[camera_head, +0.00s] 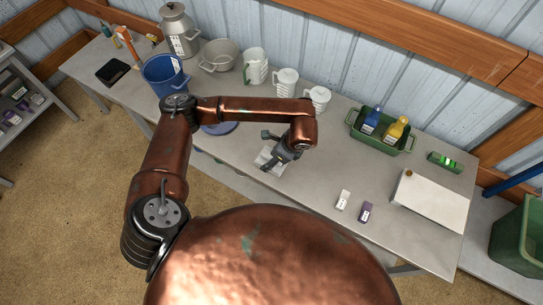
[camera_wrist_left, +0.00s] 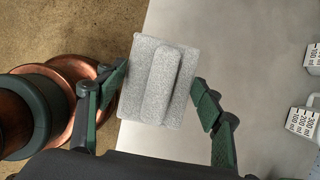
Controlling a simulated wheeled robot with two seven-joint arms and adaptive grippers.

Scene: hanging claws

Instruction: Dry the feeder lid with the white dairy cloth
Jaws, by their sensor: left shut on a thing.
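My left gripper (camera_head: 281,152) is over the front part of the table and is shut on a pale folded cloth (camera_head: 268,159). In the left wrist view the cloth (camera_wrist_left: 148,100) is a light grey-white square with a raised ridge, between the two fingers. Below it in that view lie the table's edge and the floor. A blue round disc (camera_head: 220,129), which looks like the feeder lid, lies on the table left of the gripper. My left arm hides part of it. My right gripper is not in view.
A blue bucket (camera_head: 160,80), a metal colander (camera_head: 219,56) and white jugs (camera_head: 286,83) stand behind my arm. A green tray (camera_head: 364,139) with bottles and a white slab (camera_head: 440,205) are at right. The table between the gripper and the two small items (camera_head: 344,199) is clear.

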